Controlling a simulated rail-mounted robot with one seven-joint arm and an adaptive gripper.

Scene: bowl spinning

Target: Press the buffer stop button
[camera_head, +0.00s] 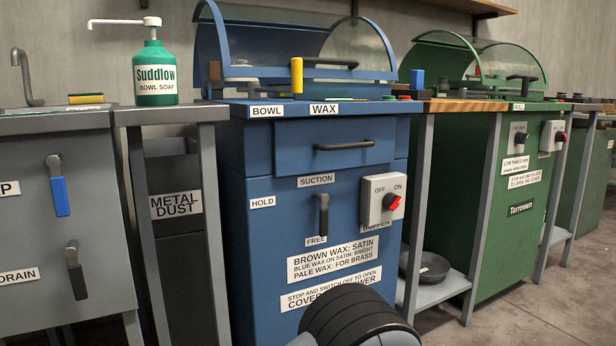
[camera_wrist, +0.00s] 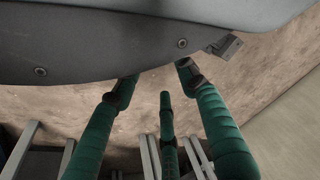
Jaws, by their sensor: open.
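The blue machine (camera_head: 235,170) stands in the middle of the head view, its clear cover (camera_head: 357,47) framed in blue. A small red button (camera_head: 404,97) and a green button (camera_head: 389,98) sit on its top at the right; no label on them is readable. On its front, a grey box (camera_head: 374,209) marked OFF and ON carries a red knob (camera_head: 393,202). A partly hidden label reading BUFFER (camera_head: 376,227) is under the box. My gripper (camera_wrist: 157,84) shows in the wrist view with teal fingers spread apart and nothing between them. It is not visible in the head view.
My dark arm covers the bottom middle of the head view. A yellow handle (camera_head: 297,75) stands on the blue top. A green machine (camera_head: 505,180) is at right, a soap bottle (camera_head: 155,80) at left. A shelf with a dark bowl (camera_head: 428,267) lies between machines.

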